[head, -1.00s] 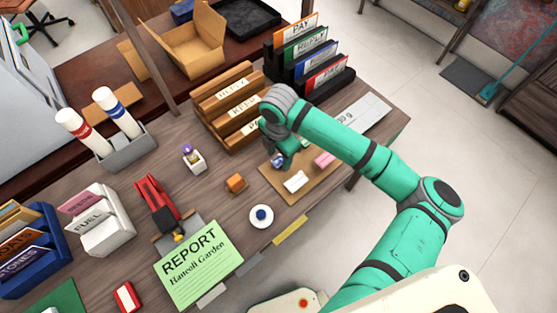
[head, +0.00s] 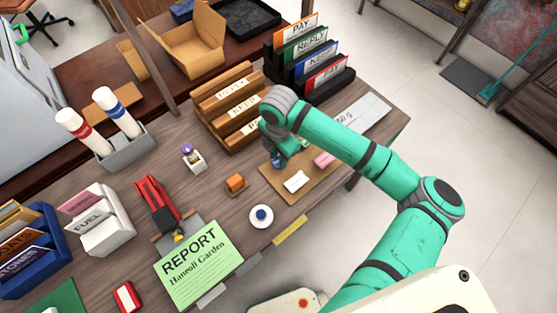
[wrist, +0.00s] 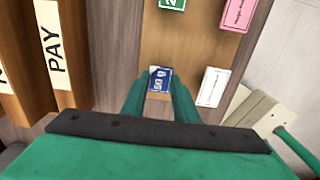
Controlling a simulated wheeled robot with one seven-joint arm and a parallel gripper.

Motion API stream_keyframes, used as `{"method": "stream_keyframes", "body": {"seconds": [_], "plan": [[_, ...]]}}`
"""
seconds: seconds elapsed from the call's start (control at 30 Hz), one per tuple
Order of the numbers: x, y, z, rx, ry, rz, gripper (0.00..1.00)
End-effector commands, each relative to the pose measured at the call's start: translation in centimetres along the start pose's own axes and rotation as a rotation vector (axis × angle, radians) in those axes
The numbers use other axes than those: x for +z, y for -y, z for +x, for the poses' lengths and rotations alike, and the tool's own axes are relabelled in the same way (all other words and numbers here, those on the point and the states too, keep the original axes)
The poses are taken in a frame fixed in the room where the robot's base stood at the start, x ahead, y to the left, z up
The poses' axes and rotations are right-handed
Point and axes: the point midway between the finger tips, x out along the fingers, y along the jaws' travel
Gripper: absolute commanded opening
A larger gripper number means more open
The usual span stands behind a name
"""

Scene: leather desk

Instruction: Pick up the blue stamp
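A white block (head: 295,181) and a pink block (head: 324,160) lie on the same board, right of the gripper in the wrist view. A green block (wrist: 172,4) lies beyond. Wooden trays (head: 228,106) stand close on the left.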

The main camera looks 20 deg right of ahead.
Motion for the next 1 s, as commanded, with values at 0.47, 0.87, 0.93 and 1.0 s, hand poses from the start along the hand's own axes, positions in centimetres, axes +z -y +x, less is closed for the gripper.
{"method": "stream_keyframes", "body": {"seconds": [0.47,0.87,0.93,1.0], "plan": [[0.0,0.0,-0.7,0.000,0.001,-0.001,0.06],[-0.1,3.3,-7.6,0.002,0.005,-0.001,0.06],[-0.2,4.6,-9.1,0.002,0.005,0.000,0.06],[-0.3,6.3,-10.2,0.001,0.003,0.001,0.06]]}}
